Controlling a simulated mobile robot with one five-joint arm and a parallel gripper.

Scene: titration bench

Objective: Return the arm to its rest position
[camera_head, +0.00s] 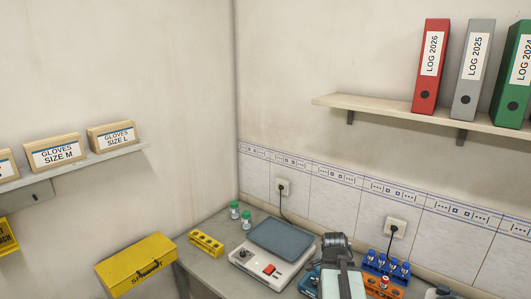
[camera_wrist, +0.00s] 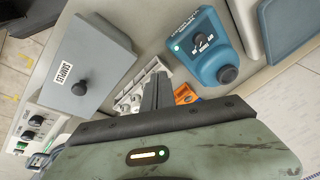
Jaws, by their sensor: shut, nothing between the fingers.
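My arm (camera_head: 341,268) shows at the bottom of the head view, over the bench to the right of the balance. My gripper's tips cannot be made out clearly there. In the wrist view my gripper (camera_wrist: 157,92) shows as dark fingers closed together, with nothing held. The fingers project over the bench between a white rack (camera_wrist: 130,103) and an orange item (camera_wrist: 186,95). The wide grey-green wrist body fills the bottom of the wrist view and hides what lies under it.
A balance (camera_head: 271,262), yellow rack (camera_head: 206,244) and green-capped bottles (camera_head: 235,210) stand left of my arm. A blue rack (camera_head: 386,265) stands right. A grey SAMPLES box (camera_wrist: 90,58) and a blue device with a black knob (camera_wrist: 207,48) flank the fingers. A shelf (camera_head: 385,107) holds binders.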

